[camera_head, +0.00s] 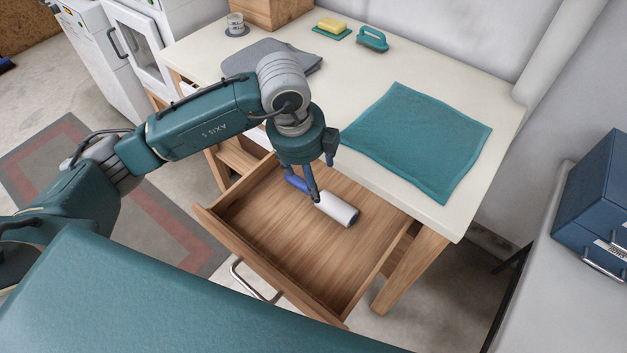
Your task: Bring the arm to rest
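My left arm comes in from the left and reaches over the open wooden drawer (285,240). My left gripper (315,196) points down into the drawer, with its fingertips at a lint roller. The lint roller has a white roll (338,210) and a blue handle (296,183), and is inside the drawer outline. The fingers overlap the roller between handle and roll. I cannot tell whether they grip it, or whether it rests on the drawer floor. My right gripper is not in view.
The white tabletop (430,85) holds a teal cloth (420,140), a grey folded cloth (270,57), a teal brush (372,38), a yellow sponge (332,25), a cup (236,23) and a wooden box (275,8). A blue toolbox (590,200) stands at right.

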